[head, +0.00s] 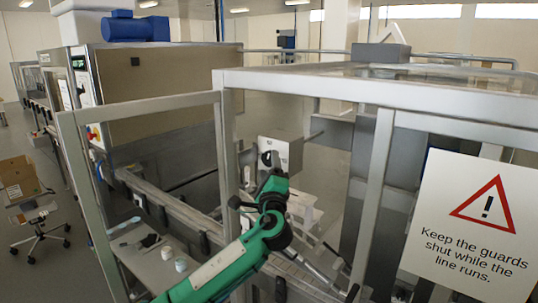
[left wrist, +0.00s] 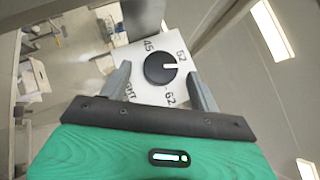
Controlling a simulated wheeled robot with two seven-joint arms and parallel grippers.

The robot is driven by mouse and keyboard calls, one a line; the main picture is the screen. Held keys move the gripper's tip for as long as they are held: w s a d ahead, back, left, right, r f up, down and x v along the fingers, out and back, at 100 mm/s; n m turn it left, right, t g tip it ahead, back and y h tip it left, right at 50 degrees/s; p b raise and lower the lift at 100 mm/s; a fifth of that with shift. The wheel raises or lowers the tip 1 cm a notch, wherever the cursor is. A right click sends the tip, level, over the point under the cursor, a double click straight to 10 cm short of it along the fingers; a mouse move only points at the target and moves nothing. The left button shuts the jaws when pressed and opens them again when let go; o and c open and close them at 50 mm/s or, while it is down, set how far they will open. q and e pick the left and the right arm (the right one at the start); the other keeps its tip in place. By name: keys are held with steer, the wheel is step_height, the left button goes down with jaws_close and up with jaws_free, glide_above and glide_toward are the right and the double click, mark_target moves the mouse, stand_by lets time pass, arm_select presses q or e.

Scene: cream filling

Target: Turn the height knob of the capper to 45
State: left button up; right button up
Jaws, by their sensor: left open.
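The word on the plate is partly hidden by a finger. My left gripper (left wrist: 161,84) is open, with one grey finger on each side of the knob and gaps between. In the head view the green left gripper (head: 272,188) is in front of the white capper box (head: 287,150). My right gripper is not in view.
Metal guard frame posts (head: 228,150) and a top rail stand around the capper. A warning sign (head: 474,225) hangs on the right guard. A conveyor (head: 165,200) runs below left. A small table (head: 155,265) with white cups is at lower left.

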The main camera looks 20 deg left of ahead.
arm_select(q)
steer(key=shift+p+x, duration=0.3)
steer(key=shift+x, duration=0.6)
steer(key=shift+w, duration=0.15)
steer(key=shift+a, duration=0.1)
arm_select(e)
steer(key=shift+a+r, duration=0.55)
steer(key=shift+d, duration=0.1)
arm_select(q)
steer(key=shift+c, duration=0.9)
steer(key=c, duration=0.8)
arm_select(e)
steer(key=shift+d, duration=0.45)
